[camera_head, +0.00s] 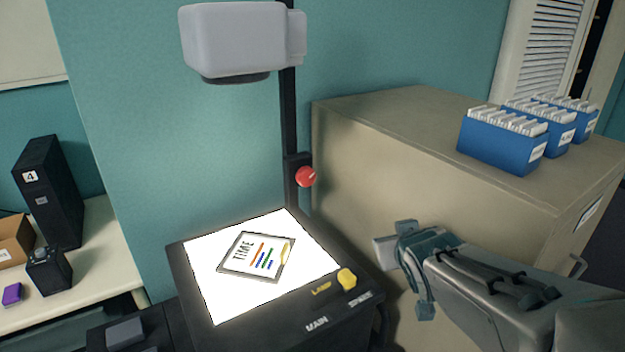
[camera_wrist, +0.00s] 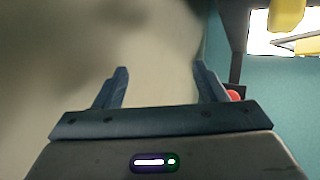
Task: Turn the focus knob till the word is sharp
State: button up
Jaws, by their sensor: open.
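The red focus knob (camera_head: 306,177) sits on the black post of the overhead projector, above the right back corner of its lit stage (camera_head: 205,285). A framed slide (camera_head: 238,262) with the word TIME and coloured bars lies tilted on the stage. The grey projector head (camera_head: 235,40) is at the top of the post. The projected word is not in view. My gripper (camera_head: 398,268) is open and empty, right of the projector and lower than the knob, in front of the beige cabinet. In the wrist view the knob (camera_wrist: 235,95) shows partly behind the right finger of my gripper (camera_wrist: 160,88).
A yellow lamp knob (camera_head: 347,279) stands at the stage's front right edge. The beige cabinet (camera_head: 400,150) fills the right side, with several blue file boxes (camera_head: 497,150) on top. A table (camera_head: 100,235) at left holds a black box and smaller items.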

jog(key=w+a+n+t+y+b, duration=0.1)
jog(key=w+a+n+t+y, duration=0.1)
jog(key=w+a, duration=0.2)
jog(key=n+t+y+b, duration=0.1)
jog(key=n+t+y, duration=0.15)
jog(key=y, duration=0.45)
send_near(308, 179)
jog(key=shift+n+g, duration=0.25)
jog(key=shift+n, duration=0.3)
jog(key=p+x, duration=0.1)
jog(key=x, duration=0.3)
jog(key=p+x, duration=0.1)
jog(key=x, duration=0.4)
jog(key=shift+d+r, duration=0.1)
jog(key=shift+r, duration=0.15)
jog(key=c, duration=1)
